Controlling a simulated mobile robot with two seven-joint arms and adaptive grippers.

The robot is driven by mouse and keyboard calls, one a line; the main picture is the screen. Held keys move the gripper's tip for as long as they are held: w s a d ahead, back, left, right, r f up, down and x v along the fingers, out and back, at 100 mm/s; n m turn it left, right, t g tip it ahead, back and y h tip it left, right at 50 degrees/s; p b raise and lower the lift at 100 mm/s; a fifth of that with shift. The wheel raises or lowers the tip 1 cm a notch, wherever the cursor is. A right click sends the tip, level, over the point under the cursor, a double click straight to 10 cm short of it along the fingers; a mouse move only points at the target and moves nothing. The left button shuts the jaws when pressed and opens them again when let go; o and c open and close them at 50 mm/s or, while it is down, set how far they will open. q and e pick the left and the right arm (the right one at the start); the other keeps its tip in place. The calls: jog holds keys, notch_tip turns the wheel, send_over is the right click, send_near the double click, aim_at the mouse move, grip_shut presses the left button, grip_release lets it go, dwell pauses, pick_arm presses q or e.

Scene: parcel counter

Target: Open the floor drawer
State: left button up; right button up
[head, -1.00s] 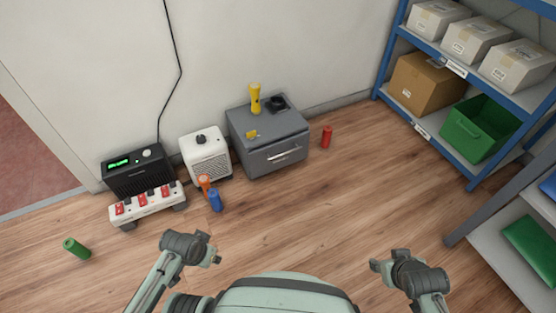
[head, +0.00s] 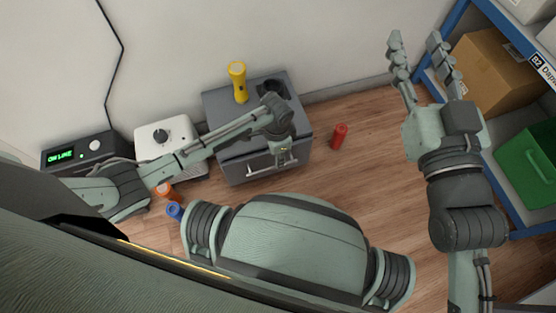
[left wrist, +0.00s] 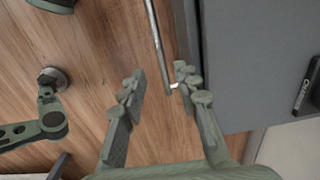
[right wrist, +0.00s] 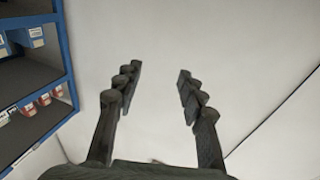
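The floor drawer is in a grey cabinet (head: 226,106) standing on the floor against the wall. Its front (head: 240,172) looks shut, and its bar handle (head: 257,170) is partly hidden by my left gripper. My left gripper (head: 284,156) is at the right part of the handle. In the left wrist view the handle bar (left wrist: 158,45) runs between the tips of the open fingers (left wrist: 160,80), with the grey cabinet (left wrist: 255,60) at the right. The fingers are apart from the bar. My right gripper (head: 416,40) is raised at the right, open and empty.
A yellow flashlight (head: 238,82) stands on the cabinet beside a dark round holder (head: 273,88). A red cylinder (head: 340,135) stands on the floor right of it. A white box (head: 160,135) and a black unit (head: 85,150) are at left. The blue shelf (head: 455,18) is near my right arm.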

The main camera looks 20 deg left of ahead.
pick_arm(q)
notch_tip(320, 180, down, 5)
jog(key=shift+w+r+b, duration=0.1)
jog(key=shift+b, duration=0.7)
jog(key=shift+f, duration=0.4)
pick_arm(e)
notch_tip(320, 180, up, 7)
jog(key=s+a+t+y, duration=0.1)
jog(key=s+t, duration=0.1)
jog(key=t, duration=0.2)
jog(key=shift+r+y, duration=0.2)
jog(key=shift+y, duration=0.2)
pick_arm(q)
jog(key=shift+c, duration=0.2)
grip_shut()
